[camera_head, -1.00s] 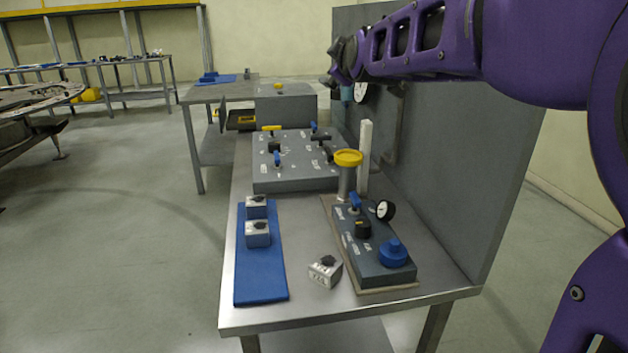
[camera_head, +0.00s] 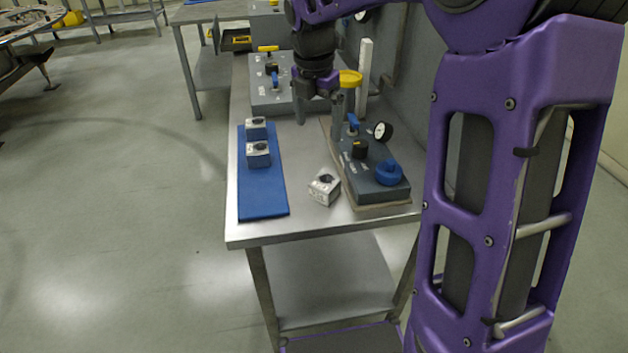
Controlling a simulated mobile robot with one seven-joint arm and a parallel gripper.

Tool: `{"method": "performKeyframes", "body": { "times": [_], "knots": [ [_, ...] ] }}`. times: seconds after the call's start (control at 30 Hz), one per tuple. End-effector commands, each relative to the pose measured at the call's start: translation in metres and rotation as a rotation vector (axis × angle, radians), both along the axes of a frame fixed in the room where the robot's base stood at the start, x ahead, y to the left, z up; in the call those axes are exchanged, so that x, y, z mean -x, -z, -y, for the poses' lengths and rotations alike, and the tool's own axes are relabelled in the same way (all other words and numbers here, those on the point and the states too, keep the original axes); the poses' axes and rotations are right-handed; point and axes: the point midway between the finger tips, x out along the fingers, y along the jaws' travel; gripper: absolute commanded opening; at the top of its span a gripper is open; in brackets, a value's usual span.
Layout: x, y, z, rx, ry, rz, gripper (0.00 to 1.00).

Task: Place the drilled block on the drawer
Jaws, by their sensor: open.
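Three small silver blocks with dark round marks on top are in view, and I cannot tell for sure which is the drilled block. One block (camera_head: 324,187) sits turned at an angle on the bare metal bench. A near block (camera_head: 258,155) and a far block (camera_head: 256,128) stand on the blue mat. The drawer (camera_head: 236,41) is pulled out of a grey cabinet at the back and has a yellow label; its inside is hardly visible. My gripper (camera_head: 318,112) is open, pointing down above the bench behind the angled block, with nothing seen between its fingers.
A dark panel (camera_head: 368,178) with a gauge, blue knob and blue lever stands right of the angled block. A yellow-topped post (camera_head: 350,80) is close to my gripper. A larger grey panel (camera_head: 265,98) lies behind. The blue mat (camera_head: 262,198) has free room in front.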

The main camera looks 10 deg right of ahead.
Motion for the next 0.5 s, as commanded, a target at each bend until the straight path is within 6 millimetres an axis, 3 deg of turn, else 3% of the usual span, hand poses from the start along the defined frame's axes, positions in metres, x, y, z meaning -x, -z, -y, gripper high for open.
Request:
{"method": "performKeyframes", "body": {
  "times": [0.23, 0.5],
  "knots": [
    [0.01, 0.014, 0.009, 0.011, -0.054, -0.065, 1.0],
    [0.005, 0.071, 0.013, 0.011, -0.055, -0.065, 1.0]
  ]
}}
